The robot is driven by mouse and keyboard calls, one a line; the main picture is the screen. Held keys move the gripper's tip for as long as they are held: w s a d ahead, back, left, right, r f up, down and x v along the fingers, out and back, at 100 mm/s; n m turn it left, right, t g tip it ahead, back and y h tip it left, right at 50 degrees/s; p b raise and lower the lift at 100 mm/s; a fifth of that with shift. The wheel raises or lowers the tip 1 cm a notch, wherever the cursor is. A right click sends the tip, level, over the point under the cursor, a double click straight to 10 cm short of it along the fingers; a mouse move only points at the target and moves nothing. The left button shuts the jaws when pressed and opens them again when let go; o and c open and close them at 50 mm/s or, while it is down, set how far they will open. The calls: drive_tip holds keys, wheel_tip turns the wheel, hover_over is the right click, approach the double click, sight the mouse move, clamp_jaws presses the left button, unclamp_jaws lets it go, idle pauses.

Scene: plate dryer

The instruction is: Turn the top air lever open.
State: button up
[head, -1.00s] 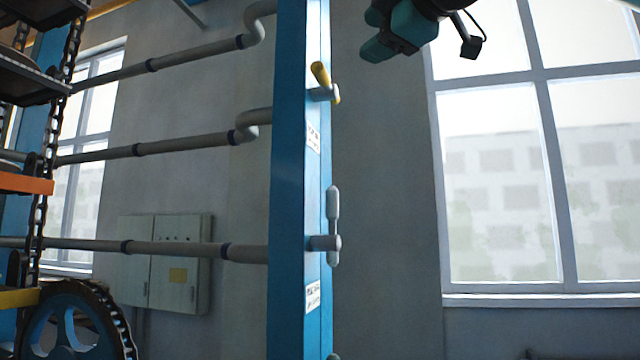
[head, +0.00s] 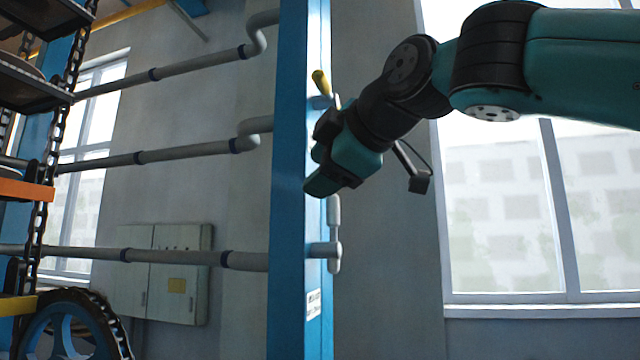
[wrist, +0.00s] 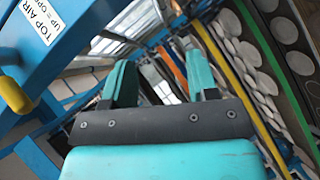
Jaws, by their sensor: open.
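The top air lever (head: 320,82) has a yellow handle and sits on the right side of the blue post (head: 289,200). My gripper (head: 318,170) is open and empty, just below the lever and in front of the post. In the wrist view the yellow handle (wrist: 14,95) is at the left edge, outside the two teal fingers (wrist: 161,80). A label (wrist: 42,18) beside it reads "TOP AIR" and "UP =", with the rest partly cut off.
Grey pipes (head: 190,150) run left from the post. A chain conveyor with trays (head: 30,90) is at the left. Free room lies right of the post, before the window (head: 500,210).

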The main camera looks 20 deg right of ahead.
drive_tip(key=shift+a+f+g, duration=0.2)
drive_tip(key=shift+f+g, duration=0.1)
drive_tip(key=shift+f, duration=0.7)
